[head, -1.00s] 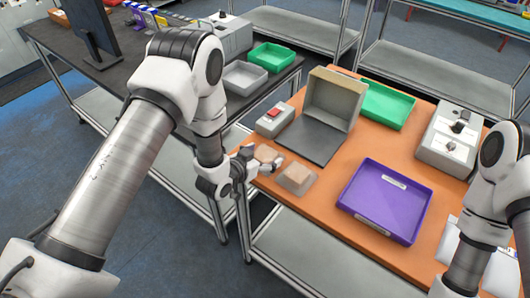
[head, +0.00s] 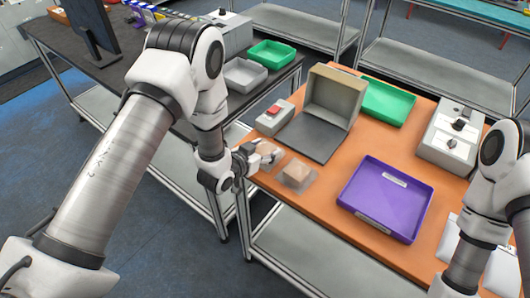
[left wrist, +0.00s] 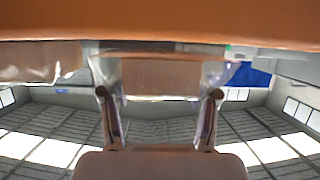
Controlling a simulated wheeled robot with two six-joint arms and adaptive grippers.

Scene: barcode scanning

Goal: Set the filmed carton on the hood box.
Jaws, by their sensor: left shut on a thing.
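My left gripper (head: 274,155) is at the near left edge of the orange table. It is shut on a small tan carton (head: 265,150) in clear film, partly hidden behind its fingers. In the left wrist view this filmed carton (left wrist: 160,75) sits between the two fingers. I cannot tell whether it touches the table. A second tan carton (head: 297,173) in clear film stands just right of the gripper, and shows at the left of the wrist view (left wrist: 38,64). The hood box (head: 338,92) is a beige open box standing behind a dark grey plate (head: 306,140). My right gripper is out of view.
A grey box with a red button (head: 274,117) stands left of the plate. A purple tray (head: 386,200) lies to the right, a green tray (head: 387,103) behind. A grey control box (head: 450,138) is at the far right. Bare orange table (head: 335,175) lies between carton and purple tray.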

